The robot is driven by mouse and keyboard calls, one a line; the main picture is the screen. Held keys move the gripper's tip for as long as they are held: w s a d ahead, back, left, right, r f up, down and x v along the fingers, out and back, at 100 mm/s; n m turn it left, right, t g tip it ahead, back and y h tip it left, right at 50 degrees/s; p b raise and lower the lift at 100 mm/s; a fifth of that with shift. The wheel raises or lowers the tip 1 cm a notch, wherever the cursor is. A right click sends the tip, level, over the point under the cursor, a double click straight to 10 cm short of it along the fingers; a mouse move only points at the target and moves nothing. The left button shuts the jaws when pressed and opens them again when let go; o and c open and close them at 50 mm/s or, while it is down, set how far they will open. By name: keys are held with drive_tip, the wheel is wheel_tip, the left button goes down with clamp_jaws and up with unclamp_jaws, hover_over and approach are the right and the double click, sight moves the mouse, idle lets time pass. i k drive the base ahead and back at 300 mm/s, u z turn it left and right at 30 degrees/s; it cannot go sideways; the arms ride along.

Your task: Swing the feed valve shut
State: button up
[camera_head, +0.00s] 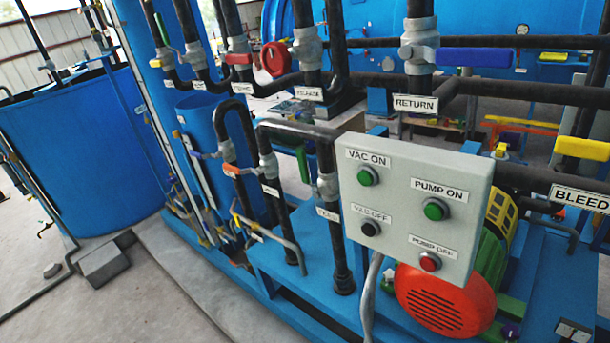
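My gripper is not in view. No label that I can read says feed, so I cannot tell which valve is the feed valve. The label (328,214) under the green-handled one is too blurred to read surely. The return valve (420,45) at the top has a blue handle (489,57) lying along the horizontal pipe. A yellow handle (582,148) sits above the bleed label (580,198).
A grey control box (410,200) with vacuum and pump buttons stands in front of the pipes. A red-orange motor cover (445,300) is below it. A large blue tank (85,150) stands at left. The concrete floor (150,290) at lower left is mostly clear.

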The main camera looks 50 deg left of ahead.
sight(302, 163)
drive_tip(key=z, duration=1.85)
drive_tip(key=k, duration=0.95)
drive_tip(key=u, duration=2.05)
drive_tip(key=i, duration=0.9)
drive_tip(key=u, duration=0.1)
